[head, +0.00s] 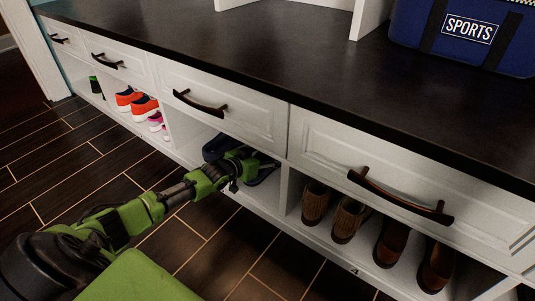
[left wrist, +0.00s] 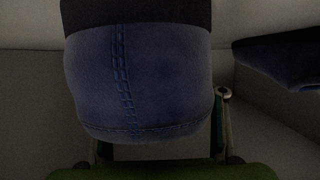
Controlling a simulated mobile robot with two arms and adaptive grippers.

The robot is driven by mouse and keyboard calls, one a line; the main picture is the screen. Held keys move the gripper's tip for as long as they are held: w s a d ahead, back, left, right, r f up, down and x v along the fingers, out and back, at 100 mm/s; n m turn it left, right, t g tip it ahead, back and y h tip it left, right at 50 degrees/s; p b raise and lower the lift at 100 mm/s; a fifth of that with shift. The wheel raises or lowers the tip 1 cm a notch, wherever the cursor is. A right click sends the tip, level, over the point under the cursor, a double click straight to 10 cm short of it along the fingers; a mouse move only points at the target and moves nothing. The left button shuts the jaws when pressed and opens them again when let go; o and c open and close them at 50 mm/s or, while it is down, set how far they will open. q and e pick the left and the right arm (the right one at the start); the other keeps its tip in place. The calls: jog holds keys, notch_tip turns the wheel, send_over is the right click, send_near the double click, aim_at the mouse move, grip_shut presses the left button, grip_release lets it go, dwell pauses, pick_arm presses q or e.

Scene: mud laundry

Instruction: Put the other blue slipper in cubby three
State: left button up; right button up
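Two dark blue slippers are inside the open cubby below the third drawer in the head view. One slipper (head: 218,145) lies on the left, behind my arm. The other slipper (head: 263,176) is on the right, at my left gripper (head: 252,166), and partly hidden. In the left wrist view, a blue slipper (left wrist: 138,80) with a stitched seam fills the middle, very close to my left gripper (left wrist: 163,130). The fingers are spread, one beside its right edge, the other partly hidden below it. Whether they press on it is unclear. The second slipper (left wrist: 285,58) lies apart at the right.
The cubby to the right holds brown shoes (head: 348,218); the one to the left holds orange (head: 137,102) and pink shoes. White drawers (head: 225,97) with dark handles and a dark countertop (head: 200,35) overhang the cubbies. A blue sports bag (head: 470,30) sits on top.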

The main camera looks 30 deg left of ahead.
pick_arm(q)
jog(key=shift+r, duration=0.1)
jog(key=shift+r, duration=0.15)
jog(key=shift+s+r+p, duration=0.15)
jog(key=shift+s+p, duration=0.25)
jog(key=shift+p, duration=0.2)
jog(key=p+v, duration=0.7)
jog(key=v, duration=0.3)
jog(key=shift+w+a+p, duration=0.1)
jog(key=shift+p, duration=0.2)
jog(key=shift+s+r+p, duration=0.15)
jog(key=shift+s+p, duration=0.15)
jog(key=shift+s, duration=0.3)
